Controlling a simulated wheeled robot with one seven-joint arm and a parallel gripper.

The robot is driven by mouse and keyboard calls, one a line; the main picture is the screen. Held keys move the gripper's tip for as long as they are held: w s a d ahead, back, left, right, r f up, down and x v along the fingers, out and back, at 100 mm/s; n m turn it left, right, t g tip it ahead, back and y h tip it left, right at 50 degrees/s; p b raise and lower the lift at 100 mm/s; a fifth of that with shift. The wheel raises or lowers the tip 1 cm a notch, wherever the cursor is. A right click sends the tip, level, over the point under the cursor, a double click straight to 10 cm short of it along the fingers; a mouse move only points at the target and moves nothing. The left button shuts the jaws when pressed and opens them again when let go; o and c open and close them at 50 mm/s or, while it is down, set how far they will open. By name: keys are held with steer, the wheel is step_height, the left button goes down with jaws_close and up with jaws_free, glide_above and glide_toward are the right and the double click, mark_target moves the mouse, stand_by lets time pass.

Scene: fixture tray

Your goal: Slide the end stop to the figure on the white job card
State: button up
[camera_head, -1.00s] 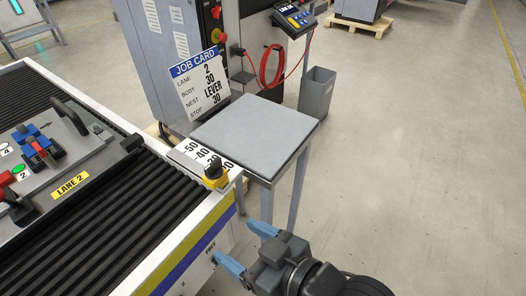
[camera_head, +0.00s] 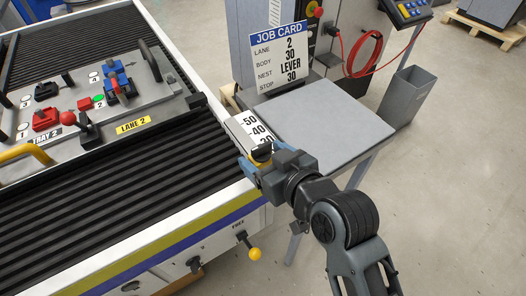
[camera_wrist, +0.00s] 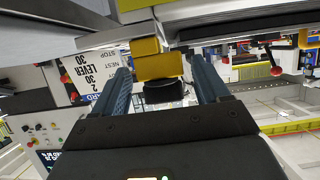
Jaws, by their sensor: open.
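The white job card (camera_head: 280,60) stands behind the grey table and reads lane 2, body 30, nest LEVER, stop 30. The yellow end stop (camera_head: 258,160) with its black knob (camera_head: 262,151) sits at the near end of the white scale (camera_head: 246,127), which shows 50 and 40; the lower figures are partly covered. My gripper (camera_head: 260,164) is at the end stop. In the wrist view the yellow end stop (camera_wrist: 158,64) lies between the two blue fingers of my gripper (camera_wrist: 161,75), with gaps visible on both sides. The stop's exact reading is hidden.
The ribbed conveyor (camera_head: 120,205) carries a grey fixture tray (camera_head: 165,95) with coloured clamps, beside a LANE 2 label (camera_head: 133,126). The grey table (camera_head: 325,125) stands right of the scale. A yellow knob (camera_head: 254,254) marked FREE juts from the conveyor's side.

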mark_target(251, 143)
steer(key=shift+w+a+f, duration=0.25)
steer(key=shift+w+a, duration=0.15)
steer(key=shift+w, duration=0.1)
jaws_close()
steer(key=shift+w+a, duration=0.55)
steer(key=shift+w, duration=0.3)
steer(key=shift+w+a, duration=0.55)
steer(key=shift+w, duration=0.3)
jaws_free()
